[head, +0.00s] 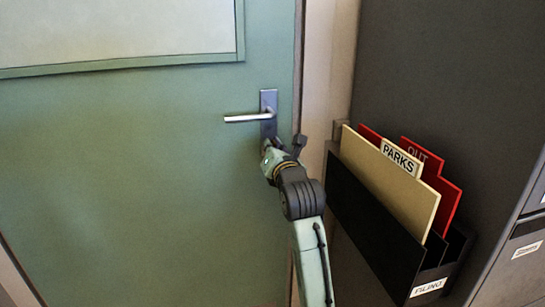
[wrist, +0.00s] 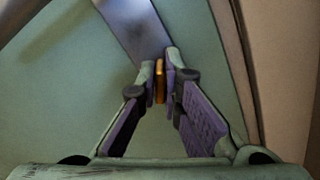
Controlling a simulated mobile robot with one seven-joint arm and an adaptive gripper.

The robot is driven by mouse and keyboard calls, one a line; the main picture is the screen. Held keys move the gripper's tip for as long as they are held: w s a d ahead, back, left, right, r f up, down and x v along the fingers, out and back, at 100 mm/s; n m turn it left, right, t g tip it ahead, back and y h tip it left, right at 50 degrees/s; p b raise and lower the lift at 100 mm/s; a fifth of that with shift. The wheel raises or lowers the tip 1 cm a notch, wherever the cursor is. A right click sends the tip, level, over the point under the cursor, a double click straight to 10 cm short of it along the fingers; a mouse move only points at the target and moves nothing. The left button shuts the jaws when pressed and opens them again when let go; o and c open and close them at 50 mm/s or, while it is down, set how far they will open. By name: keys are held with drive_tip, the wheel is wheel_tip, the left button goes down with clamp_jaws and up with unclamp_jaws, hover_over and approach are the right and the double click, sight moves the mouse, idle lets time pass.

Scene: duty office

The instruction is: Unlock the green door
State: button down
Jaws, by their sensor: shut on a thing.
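The green door (head: 150,170) fills the left and middle of the head view and looks closed. Its silver lever handle (head: 246,118) sits level on a dark metal plate (head: 269,101) near the right edge. My gripper (head: 270,146) is at the lower end of that plate, below the lever. In the wrist view my gripper (wrist: 160,82) is shut on a thin brass-coloured piece, which looks like a key (wrist: 160,80), right at the metal plate (wrist: 135,28). The key's tip and any keyhole are hidden, so I cannot tell whether it is inserted.
A black file holder (head: 375,225) with a tan "PARKS" folder (head: 395,178) and red folders (head: 448,200) hangs on the dark cabinet side, close to the right of my arm. A door frame (head: 325,70) stands between. The door's front to the left is clear.

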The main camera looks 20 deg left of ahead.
drive_tip(key=shift+f+n, duration=0.1)
drive_tip(key=shift+n, duration=0.2)
drive_tip(key=n+b, duration=0.3)
drive_tip(key=shift+d+f, duration=0.1)
drive_tip(key=shift+n+b, duration=0.65)
drive_tip(key=shift+n, duration=0.75)
drive_tip(key=c, duration=1.7)
unclamp_jaws()
drive_tip(key=shift+r, duration=0.2)
drive_tip(key=b+v, duration=0.2)
drive_tip(key=v, duration=0.7)
